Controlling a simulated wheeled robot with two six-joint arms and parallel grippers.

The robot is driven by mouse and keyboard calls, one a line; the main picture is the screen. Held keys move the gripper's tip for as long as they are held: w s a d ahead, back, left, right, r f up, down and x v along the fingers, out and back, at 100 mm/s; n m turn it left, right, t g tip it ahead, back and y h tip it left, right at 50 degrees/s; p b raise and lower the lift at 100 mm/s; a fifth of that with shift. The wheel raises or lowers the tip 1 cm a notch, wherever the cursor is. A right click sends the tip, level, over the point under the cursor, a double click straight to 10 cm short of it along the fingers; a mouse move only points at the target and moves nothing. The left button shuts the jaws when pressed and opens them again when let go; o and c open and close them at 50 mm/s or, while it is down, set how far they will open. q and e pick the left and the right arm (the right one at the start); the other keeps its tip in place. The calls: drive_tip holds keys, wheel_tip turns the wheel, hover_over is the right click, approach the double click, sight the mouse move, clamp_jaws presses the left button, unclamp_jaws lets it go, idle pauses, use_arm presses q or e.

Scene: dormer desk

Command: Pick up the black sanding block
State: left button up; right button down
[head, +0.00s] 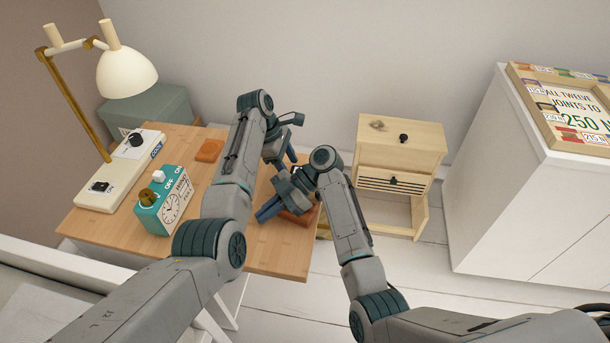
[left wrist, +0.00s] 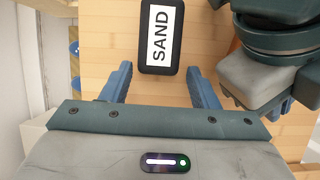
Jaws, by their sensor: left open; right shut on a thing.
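The black sanding block (left wrist: 160,35) shows in the left wrist view with a white "SAND" label. It lies on the wooden desk, just ahead of my left gripper (left wrist: 157,70), whose open blue fingers stand to either side of its near end, apart from it. In the head view my left gripper (head: 287,160) is over the desk's right part, and I cannot make out the block there. My right gripper (head: 277,207) is lower, near the desk's right front, shut on what looks like a reddish-brown block (head: 297,216), partly hidden by the fingers.
An orange-brown block (head: 210,150) lies on the desk (head: 115,220). A teal timer (head: 165,202), a white lamp (head: 127,73) and its base (head: 120,170) stand at the left. A small wooden drawer cabinet (head: 400,150) stands right of the desk. My arms are close together.

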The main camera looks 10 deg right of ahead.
use_arm(q)
drive_tip(key=shift+d+f, duration=0.25)
drive_tip(key=shift+f, duration=0.45)
drive_tip(key=c, duration=0.8)
drive_tip(key=shift+o, duration=0.2)
drive_tip(key=shift+r, duration=0.15)
